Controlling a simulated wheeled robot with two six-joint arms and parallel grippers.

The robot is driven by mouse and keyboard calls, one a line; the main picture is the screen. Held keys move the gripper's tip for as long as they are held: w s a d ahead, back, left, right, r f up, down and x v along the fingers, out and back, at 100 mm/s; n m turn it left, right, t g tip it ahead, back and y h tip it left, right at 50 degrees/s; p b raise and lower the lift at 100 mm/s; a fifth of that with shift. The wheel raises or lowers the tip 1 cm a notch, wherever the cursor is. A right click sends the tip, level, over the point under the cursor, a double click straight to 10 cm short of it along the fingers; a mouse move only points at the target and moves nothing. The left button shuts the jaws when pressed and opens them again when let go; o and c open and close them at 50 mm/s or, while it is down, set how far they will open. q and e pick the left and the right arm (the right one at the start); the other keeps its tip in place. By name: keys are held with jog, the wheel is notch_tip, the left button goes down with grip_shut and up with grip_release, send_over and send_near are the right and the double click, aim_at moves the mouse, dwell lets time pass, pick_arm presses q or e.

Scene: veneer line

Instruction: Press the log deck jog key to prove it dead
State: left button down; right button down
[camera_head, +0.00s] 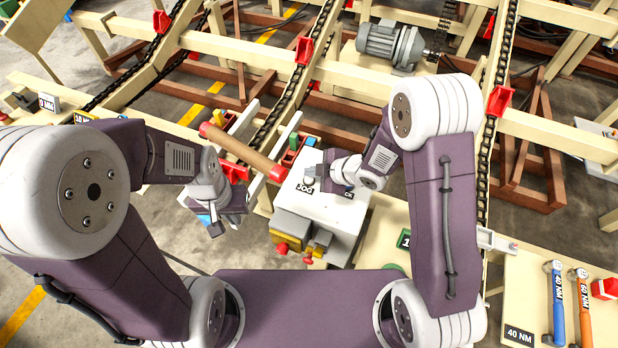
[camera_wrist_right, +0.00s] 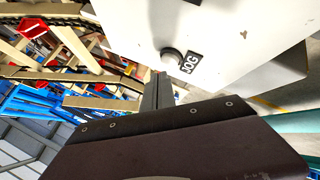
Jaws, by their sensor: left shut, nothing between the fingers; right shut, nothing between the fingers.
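The white control box (camera_head: 326,222) stands in front of the log deck, with a black JOG label (camera_head: 305,188) on its top. In the right wrist view the round pale jog key (camera_wrist_right: 170,58) sits beside that JOG label (camera_wrist_right: 191,63). My right gripper (camera_head: 317,173) is shut and empty at the label end of the box top. In the right wrist view its fingertips (camera_wrist_right: 160,76) are just below the key; I cannot tell whether they touch it. My left gripper (camera_head: 215,229) is shut and empty, left of the box and apart from it.
A wooden bar with red ends (camera_head: 240,151) lies behind the box. Red and yellow knobs (camera_head: 283,248) stick out at the box's front. Chains run across the cream-framed deck, with a grey motor (camera_head: 390,45) behind. Blue and orange torque wrenches (camera_head: 557,300) lie at right.

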aim_at(312, 180)
dwell(0.8)
jog(key=shift+f+b, duration=0.4)
jog(key=shift+f+b, duration=0.4)
jog(key=shift+f, duration=0.05)
dwell(0.4)
dwell(0.4)
jog(key=shift+r+p, duration=0.8)
jog(key=shift+r, duration=0.05)
notch_tip(312, 180, up, 5)
jog(key=p, duration=0.4)
jog(key=shift+r+p, duration=0.15)
jog(key=shift+p, duration=0.2)
